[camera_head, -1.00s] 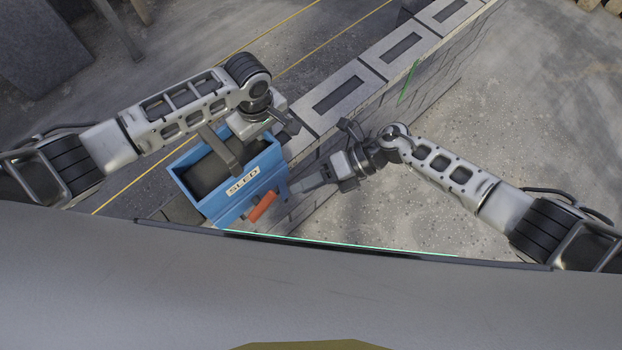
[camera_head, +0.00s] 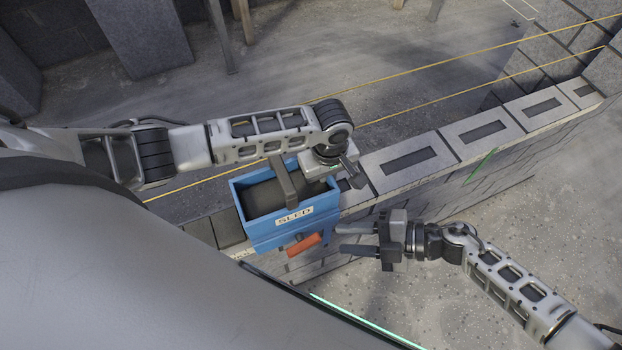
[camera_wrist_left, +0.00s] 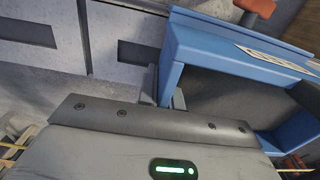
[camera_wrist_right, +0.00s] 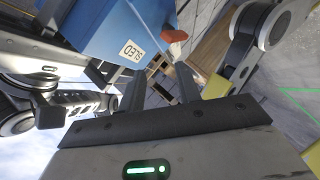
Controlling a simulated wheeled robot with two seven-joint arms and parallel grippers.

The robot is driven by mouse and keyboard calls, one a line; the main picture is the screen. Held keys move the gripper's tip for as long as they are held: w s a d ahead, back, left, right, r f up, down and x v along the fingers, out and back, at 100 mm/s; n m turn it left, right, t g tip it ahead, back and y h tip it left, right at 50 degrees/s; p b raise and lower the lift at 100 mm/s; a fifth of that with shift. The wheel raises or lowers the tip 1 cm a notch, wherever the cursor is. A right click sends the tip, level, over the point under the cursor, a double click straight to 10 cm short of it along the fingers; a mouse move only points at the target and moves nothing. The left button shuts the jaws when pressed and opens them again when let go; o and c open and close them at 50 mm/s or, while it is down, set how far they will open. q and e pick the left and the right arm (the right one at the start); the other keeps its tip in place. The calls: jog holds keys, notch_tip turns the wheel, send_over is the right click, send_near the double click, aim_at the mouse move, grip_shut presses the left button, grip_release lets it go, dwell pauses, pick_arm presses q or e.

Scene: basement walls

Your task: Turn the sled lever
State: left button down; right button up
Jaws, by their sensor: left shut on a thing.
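The sled is a blue box marked SLED (camera_head: 262,235) on a block wall. Its orange-red lever (camera_head: 305,244) sticks out from the near side, below the label. My left gripper (camera_head: 322,180) is shut on the box's right-hand rim; the left wrist view shows the blue edge (camera_wrist_left: 172,75) between its fingers. Its fingertips are largely hidden in the head view. My right gripper (camera_head: 340,239) is open and empty, just right of the lever, with its fingers pointing at it. In the right wrist view the lever (camera_wrist_right: 174,36) appears beyond the fingertips, apart from them.
The block wall (camera_head: 410,158) runs from the box to the upper right, with hollow-topped blocks. Open concrete floor (camera_head: 525,225) lies to its right. Grey pillars (camera_head: 130,35) stand at the upper left. Yellow lines (camera_head: 440,65) cross beyond the wall.

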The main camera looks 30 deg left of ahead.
aim_at(308, 248)
jog(key=s+d+f+m+t, duration=0.1)
jog(key=s+m+t, duration=0.1)
jog(key=m, duration=1.2)
jog(key=s+d+f+m+t, duration=0.1)
jog(key=d+f+m+t, duration=0.1)
jog(key=m, duration=1.2)
jog(key=shift+y, duration=0.3)
jog(key=x, duration=1.1)
jog(key=shift+s+a, duration=0.2)
jog(key=shift+s, duration=0.05)
grip_shut()
